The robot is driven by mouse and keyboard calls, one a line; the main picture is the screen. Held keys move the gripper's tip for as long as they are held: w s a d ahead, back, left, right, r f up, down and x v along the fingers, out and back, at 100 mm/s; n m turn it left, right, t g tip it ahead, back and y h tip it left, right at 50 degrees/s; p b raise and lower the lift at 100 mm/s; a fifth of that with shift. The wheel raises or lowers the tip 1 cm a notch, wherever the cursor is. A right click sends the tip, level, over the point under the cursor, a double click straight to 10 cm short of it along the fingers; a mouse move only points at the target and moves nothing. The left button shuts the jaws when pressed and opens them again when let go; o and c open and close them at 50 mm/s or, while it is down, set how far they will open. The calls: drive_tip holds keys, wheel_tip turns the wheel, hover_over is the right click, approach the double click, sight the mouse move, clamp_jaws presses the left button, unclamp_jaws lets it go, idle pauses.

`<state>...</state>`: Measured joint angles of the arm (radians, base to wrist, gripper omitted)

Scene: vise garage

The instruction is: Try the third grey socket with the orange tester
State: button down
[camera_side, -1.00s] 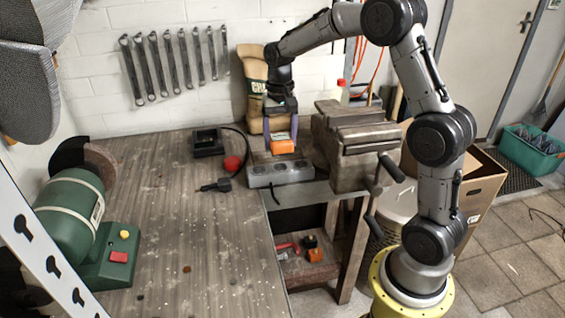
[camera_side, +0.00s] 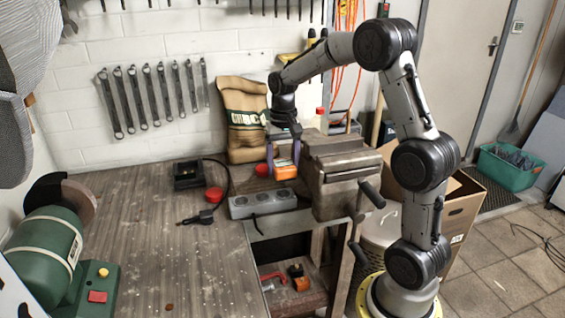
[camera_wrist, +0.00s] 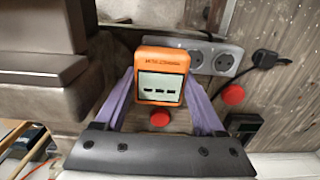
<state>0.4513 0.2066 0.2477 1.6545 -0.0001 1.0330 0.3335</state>
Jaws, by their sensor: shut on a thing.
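The orange tester (camera_side: 286,170) is held between the purple fingers of my gripper (camera_side: 284,163), above the right end of the grey socket strip (camera_side: 262,207). In the wrist view the tester (camera_wrist: 160,78) faces me with a pale screen showing dark marks. My gripper (camera_wrist: 160,92) is shut on its sides. The socket strip (camera_wrist: 238,52) lies beyond it, with two round sockets visible to the right of the tester. The tester hides the part of the strip behind it, and I cannot see its prongs or any contact.
A large vise (camera_side: 335,175) stands close on the right. A black plug (camera_side: 196,217) and cable lie left. A paper sack (camera_side: 241,118) leans on the wall. The left bench is mostly clear.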

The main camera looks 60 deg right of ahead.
sight(283, 193)
drive_tip(key=shift+f, duration=2.55)
drive_tip(key=shift+f, duration=0.6)
unclamp_jaws()
wheel_tip(283, 193, up, 14)
drive_tip(key=shift+f, duration=0.1)
idle(0.7)
